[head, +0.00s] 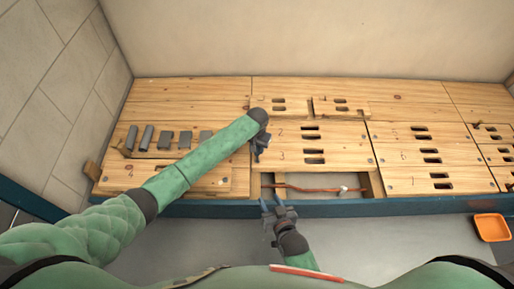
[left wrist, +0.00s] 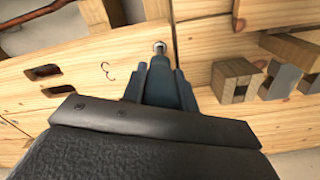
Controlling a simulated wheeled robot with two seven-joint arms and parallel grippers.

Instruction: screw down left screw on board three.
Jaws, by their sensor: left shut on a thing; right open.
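Board three (head: 345,156), marked with a 3, lies in the middle of the wooden floor and has two dark slots. It also shows in the left wrist view (left wrist: 75,75). The left screw (left wrist: 159,46) shows its small silvery end just beyond my left fingertips, at the board's end. My left gripper (head: 261,150) is at the left end of board three, its jaws (left wrist: 160,78) shut on the screw. The jaws hide most of the screw. In the head view my arm covers that spot. My right gripper (head: 275,202) is open and empty, in front of the open gap.
An open gap (head: 320,192) with a reddish pipe (head: 305,188) lies in front of board three. Several grey blocks (head: 165,139) stand on the left boards. An orange tray (head: 491,227) is at the far right.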

